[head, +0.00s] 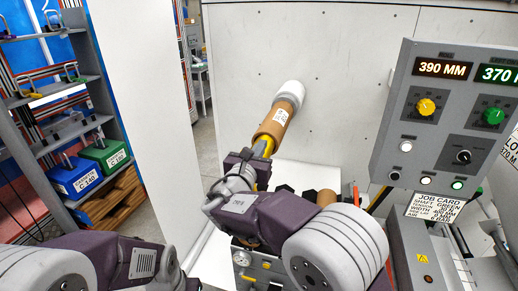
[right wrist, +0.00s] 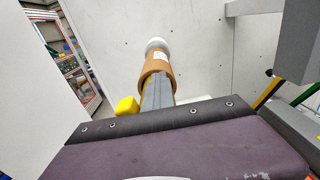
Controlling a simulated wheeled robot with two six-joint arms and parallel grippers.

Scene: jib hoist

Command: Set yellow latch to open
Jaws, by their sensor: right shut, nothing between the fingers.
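A yellow piece that looks like the latch (head: 263,146) shows in the head view at the near end of a grey shaft, just below a brown tube (head: 276,122). In the right wrist view the yellow latch (right wrist: 127,107) is a small block left of the grey shaft (right wrist: 158,92). My right gripper (head: 248,165) is shut and empty, close beside the latch. I cannot tell whether it touches the latch, as the gripper hides part of that spot. How the latch is set is unclear. My left arm shows at the lower left, but its gripper is out of view.
The brown tube has a label and a white end at the pale wall (head: 355,60). A grey control panel (head: 450,115) with knobs and displays stands at right, above a job card (head: 435,207). A shelf at left holds blue (head: 74,178) and green (head: 107,152) bins.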

